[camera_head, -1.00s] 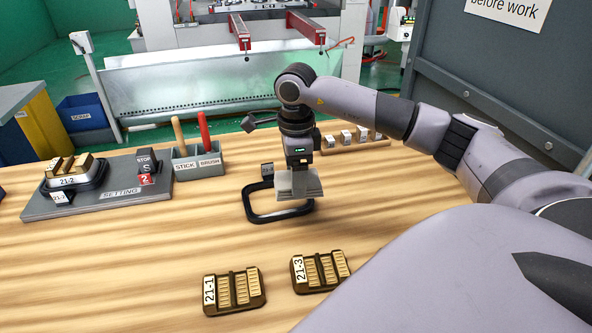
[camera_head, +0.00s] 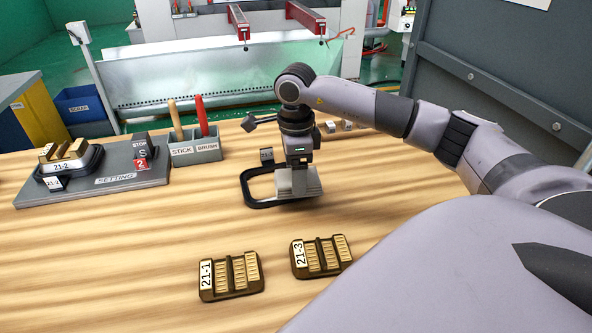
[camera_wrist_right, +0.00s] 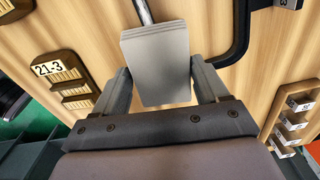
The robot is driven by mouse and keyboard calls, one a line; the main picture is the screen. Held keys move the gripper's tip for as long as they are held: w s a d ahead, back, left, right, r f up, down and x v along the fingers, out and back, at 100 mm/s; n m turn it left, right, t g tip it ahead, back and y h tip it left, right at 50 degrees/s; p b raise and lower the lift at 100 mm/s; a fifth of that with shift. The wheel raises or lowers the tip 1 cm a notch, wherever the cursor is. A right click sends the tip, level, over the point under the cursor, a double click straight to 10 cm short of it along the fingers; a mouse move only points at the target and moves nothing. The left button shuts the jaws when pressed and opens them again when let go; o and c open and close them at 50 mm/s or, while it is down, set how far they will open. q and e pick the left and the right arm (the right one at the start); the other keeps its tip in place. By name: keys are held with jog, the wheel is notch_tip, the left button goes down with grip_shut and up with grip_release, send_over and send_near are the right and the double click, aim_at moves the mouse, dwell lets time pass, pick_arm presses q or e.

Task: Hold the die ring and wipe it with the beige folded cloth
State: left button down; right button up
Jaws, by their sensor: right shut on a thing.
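The die ring (camera_head: 247,190) is a dark rounded frame with a small tag, lying on the wooden table. Part of its dark bar (camera_wrist_right: 242,35) shows in the right wrist view. My right gripper (camera_head: 299,182) is over the ring's right side, pointing down. It is shut on the beige folded cloth (camera_head: 314,184), which looks like a pale grey-beige layered block. In the right wrist view the cloth (camera_wrist_right: 157,62) sits between both fingers. I cannot tell if the cloth touches the ring. The gripper hides part of the ring. My left gripper is not in view.
Dies 21-1 (camera_head: 231,276) and 21-3 (camera_head: 321,257) lie nearer on the table. A setting plate (camera_head: 110,185) with die 21-2 (camera_head: 70,162) is at left, beside a stick and brush holder (camera_head: 195,152). Small blocks (camera_head: 346,126) stand behind my arm. The table's front left is clear.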

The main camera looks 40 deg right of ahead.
aim_at(281, 180)
jog(key=shift+f+b, duration=0.75)
jog(key=shift+f, duration=0.3)
jog(key=shift+a, duration=0.1)
